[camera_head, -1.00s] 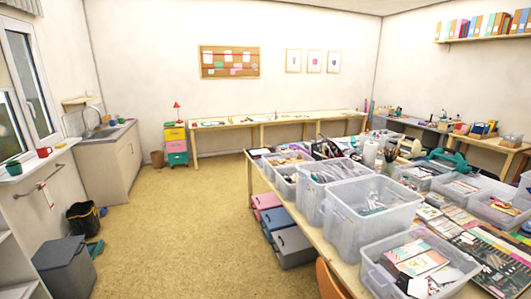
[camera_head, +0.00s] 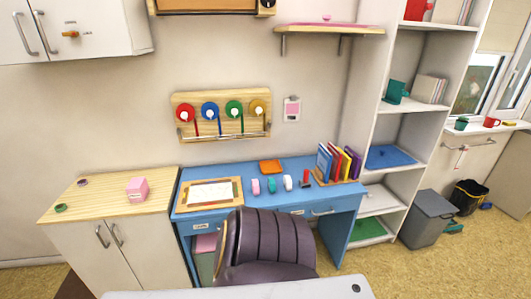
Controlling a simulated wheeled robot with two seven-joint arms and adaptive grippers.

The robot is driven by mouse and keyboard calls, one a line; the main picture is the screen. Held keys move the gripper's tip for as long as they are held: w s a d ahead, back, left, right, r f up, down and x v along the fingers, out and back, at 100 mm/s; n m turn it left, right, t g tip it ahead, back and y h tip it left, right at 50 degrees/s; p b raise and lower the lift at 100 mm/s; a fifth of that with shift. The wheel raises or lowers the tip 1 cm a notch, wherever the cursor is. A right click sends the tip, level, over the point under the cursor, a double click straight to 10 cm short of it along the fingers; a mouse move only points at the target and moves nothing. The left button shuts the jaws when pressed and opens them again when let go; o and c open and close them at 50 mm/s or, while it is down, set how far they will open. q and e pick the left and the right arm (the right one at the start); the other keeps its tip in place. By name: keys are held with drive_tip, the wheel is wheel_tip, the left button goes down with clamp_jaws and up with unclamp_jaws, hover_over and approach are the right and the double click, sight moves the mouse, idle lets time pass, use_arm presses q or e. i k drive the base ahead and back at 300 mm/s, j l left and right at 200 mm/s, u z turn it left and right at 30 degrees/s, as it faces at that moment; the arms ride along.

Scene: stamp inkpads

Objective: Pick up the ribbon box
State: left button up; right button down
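A small pink box (camera_head: 137,189) stands on the light wooden top of the white cabinet at the left. It may be the ribbon box, but no label is readable at this size. Spools of red, blue, green and yellow ribbon hang on a wooden wall rack (camera_head: 222,136) above the blue desk. Neither of my grippers is in view.
The blue desk (camera_head: 300,204) holds a framed pad, small rolls and upright books. A dark padded chair (camera_head: 268,246) stands in front of it. The white cabinet (camera_head: 132,249) adjoins the desk. Shelves (camera_head: 408,140) and a grey bin (camera_head: 428,218) are at the right.

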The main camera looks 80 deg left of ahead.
sight(137, 190)
drive_tip(key=u, duration=3.95)
